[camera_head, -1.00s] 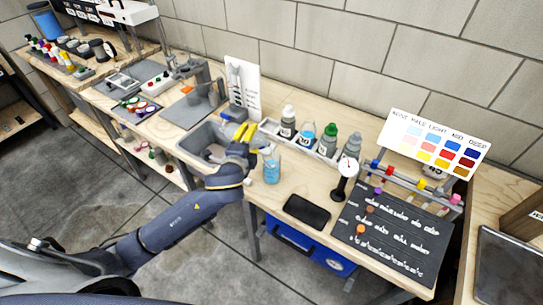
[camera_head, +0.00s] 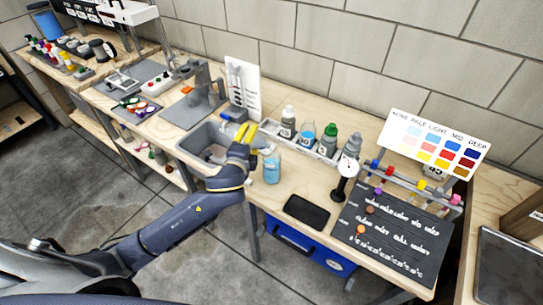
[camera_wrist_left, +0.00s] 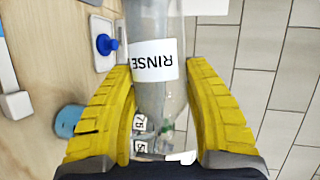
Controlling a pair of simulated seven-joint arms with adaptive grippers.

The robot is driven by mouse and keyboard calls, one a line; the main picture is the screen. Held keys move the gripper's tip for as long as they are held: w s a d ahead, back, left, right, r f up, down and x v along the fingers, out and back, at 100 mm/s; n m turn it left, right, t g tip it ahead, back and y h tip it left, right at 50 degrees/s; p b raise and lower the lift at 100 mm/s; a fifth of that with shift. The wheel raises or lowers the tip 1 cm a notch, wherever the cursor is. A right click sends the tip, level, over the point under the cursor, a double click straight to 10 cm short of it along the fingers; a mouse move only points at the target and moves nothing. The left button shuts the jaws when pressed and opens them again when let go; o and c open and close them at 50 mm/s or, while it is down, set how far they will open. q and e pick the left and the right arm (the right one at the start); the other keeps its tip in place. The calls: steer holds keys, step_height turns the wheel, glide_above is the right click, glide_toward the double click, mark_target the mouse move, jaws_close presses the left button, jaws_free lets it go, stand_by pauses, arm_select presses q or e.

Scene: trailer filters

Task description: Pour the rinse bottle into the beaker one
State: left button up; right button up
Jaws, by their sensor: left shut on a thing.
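My left gripper (camera_head: 247,131) has yellow fingers and is over the right side of the grey sink. In the left wrist view the fingers (camera_wrist_left: 160,112) are shut on the rinse bottle (camera_wrist_left: 155,62), a clear body with a white label reading RINSE. Small tags reading 75 and 50 show low between the fingers; I cannot tell if they belong to the bottle. My right gripper is out of view.
The sink (camera_head: 200,143) lies left of my gripper. Several capped bottles (camera_head: 328,140) stand in a tray behind.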

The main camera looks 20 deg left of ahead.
arm_select(q)
steer(key=shift+r, duration=0.1)
steer(key=f+n, duration=0.1)
steer(key=a+f, duration=0.1)
steer(key=shift+w+f+n+g+h, duration=0.15)
steer(key=shift+f+n+g+h, duration=0.15)
steer(key=shift+n+g+h, duration=0.1)
steer(key=r, duration=0.2)
steer(key=shift+d+r+n, duration=0.2)
steer(key=shift+r+n, duration=0.1)
steer(key=shift+n, duration=0.1)
steer(key=shift+r, duration=0.1)
steer(key=shift+r, duration=0.1)
